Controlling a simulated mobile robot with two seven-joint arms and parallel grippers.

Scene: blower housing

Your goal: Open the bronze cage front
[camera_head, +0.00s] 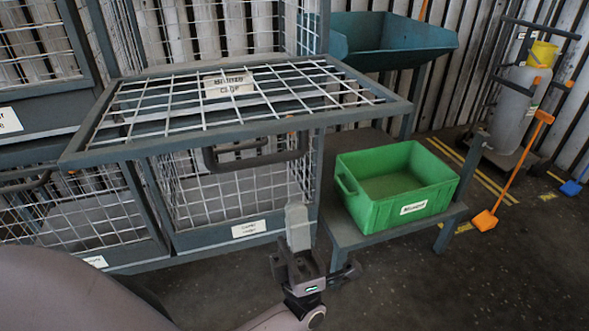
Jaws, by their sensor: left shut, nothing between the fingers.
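The bronze cage front (165,112) is a grey-framed wire mesh panel. It sticks out almost level from the upper cage, and the cage (230,30) behind it stands open. Its white label (229,83) is hard to read. A dark handle (255,152) shows just below the panel's near edge. My left gripper (297,215) is shut and empty, pointing up in front of the lower cage's right side, below and apart from the panel. My right gripper is out of view.
A lower mesh cage (215,238) sits under the panel. A green bin (400,185) stands on a low grey stand (352,236) to the right. A blue-green tray (395,40), an orange scoop (486,219) and a grey cylinder (512,110) are behind. Floor at lower right is clear.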

